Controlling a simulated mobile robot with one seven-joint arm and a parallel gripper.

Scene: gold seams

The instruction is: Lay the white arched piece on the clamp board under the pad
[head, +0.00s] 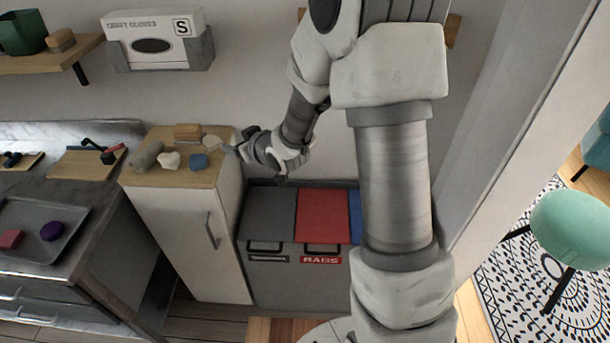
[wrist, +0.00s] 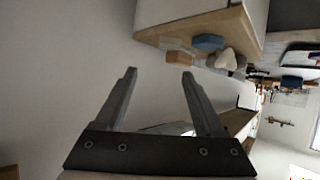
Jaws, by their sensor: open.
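A small white piece with a rounded, notched outline (head: 168,160) lies on the wooden top of the narrow white cabinet; it looks like the arched piece. A paler cream piece (head: 211,142) lies at the right of the same top, so I cannot be sure which is the arched one. The clamp board (head: 88,163) lies on the counter at left, with a dark and red clamp (head: 105,153) on it; its pad is too small to make out. My gripper (head: 232,149) is at the cabinet top's right edge. In the wrist view its fingers (wrist: 158,74) are apart and empty.
The cabinet top (head: 190,180) also holds a grey roll (head: 147,155), a blue piece (head: 199,161) and a tan block (head: 188,131). A metal tray (head: 30,245) with red and purple pieces is on the counter. Bins (head: 270,220) stand right of the cabinet.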

